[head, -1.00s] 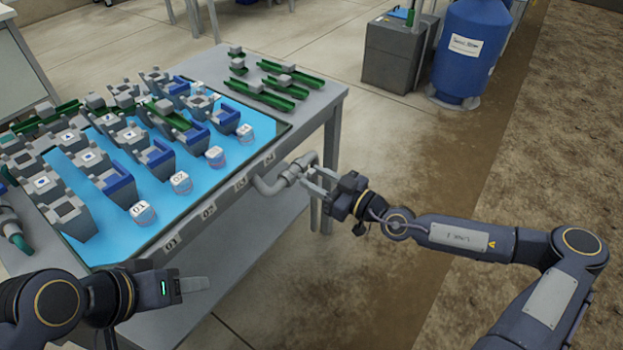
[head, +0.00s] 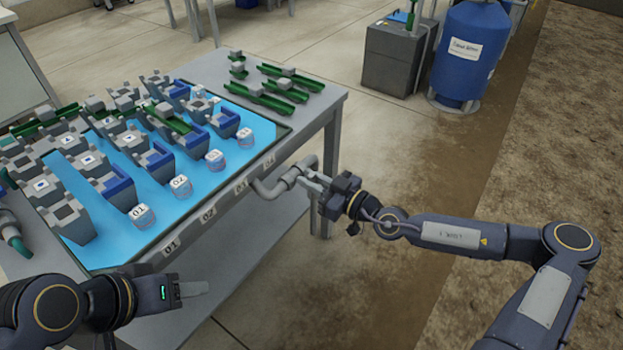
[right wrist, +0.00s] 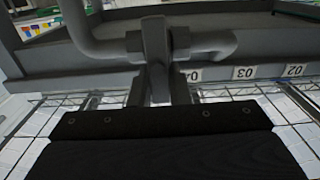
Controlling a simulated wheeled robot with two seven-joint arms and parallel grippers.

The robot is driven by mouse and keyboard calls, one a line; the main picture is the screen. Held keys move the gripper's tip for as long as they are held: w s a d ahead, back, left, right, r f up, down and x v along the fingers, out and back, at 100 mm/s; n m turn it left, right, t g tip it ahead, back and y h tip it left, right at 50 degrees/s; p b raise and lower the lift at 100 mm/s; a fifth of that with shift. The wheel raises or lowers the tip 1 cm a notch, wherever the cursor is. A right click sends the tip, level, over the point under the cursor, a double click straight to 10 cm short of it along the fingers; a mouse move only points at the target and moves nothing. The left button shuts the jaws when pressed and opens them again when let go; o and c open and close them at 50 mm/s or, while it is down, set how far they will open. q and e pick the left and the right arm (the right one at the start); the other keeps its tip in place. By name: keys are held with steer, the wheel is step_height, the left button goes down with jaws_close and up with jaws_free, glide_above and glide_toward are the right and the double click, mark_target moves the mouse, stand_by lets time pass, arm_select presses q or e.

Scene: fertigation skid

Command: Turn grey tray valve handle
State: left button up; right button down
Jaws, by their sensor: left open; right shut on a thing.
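The grey tray valve (head: 292,176) sits on a grey pipe at the right end of the tray's front edge, below label 04. In the right wrist view the valve body (right wrist: 158,40) is at the upper middle, with the handle largely hidden between the fingers. My right gripper (head: 312,184) reaches the valve from the right and is shut on its handle; its fingers (right wrist: 158,88) also show in the right wrist view. My left gripper (head: 190,290) is open and empty at the lower left, near the table's front edge.
The grey table holds a blue-bottomed tray (head: 262,137) with several grey and blue pots and labelled clear cups (head: 142,215). Green channel pieces (head: 265,97) lie at the back right. A blue tank (head: 468,50) stands beyond. Floor right of the table is clear.

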steer(key=shift+r+n+p, duration=0.15)
steer(key=shift+n+p, duration=0.15)
steer(key=shift+p, duration=0.3)
steer(key=n+p, duration=0.4)
steer(key=p, duration=0.1)
steer(key=s+f+n+p, duration=0.1)
steer(key=n+p, duration=0.3)
steer(key=n, duration=0.1)
steer(key=a+n+p, duration=0.1)
steer(key=n+p, duration=0.3)
steer(key=p, duration=0.1)
steer(key=shift+s+a+f+n+p, duration=0.1)
steer(key=shift+s+f+n+p, duration=0.15)
steer(key=shift+s+n+p, duration=0.1)
steer(key=shift+f+n+p, duration=0.2)
steer(key=shift+n+p, duration=0.15)
steer(key=shift+n, duration=0.4)
steer(key=shift+f+n+p, duration=0.15)
steer(key=shift+n+p, duration=0.15)
steer(key=shift+n, duration=0.4)
steer(key=c, duration=1.4)
jaws_free()
steer(key=shift+o, duration=0.2)
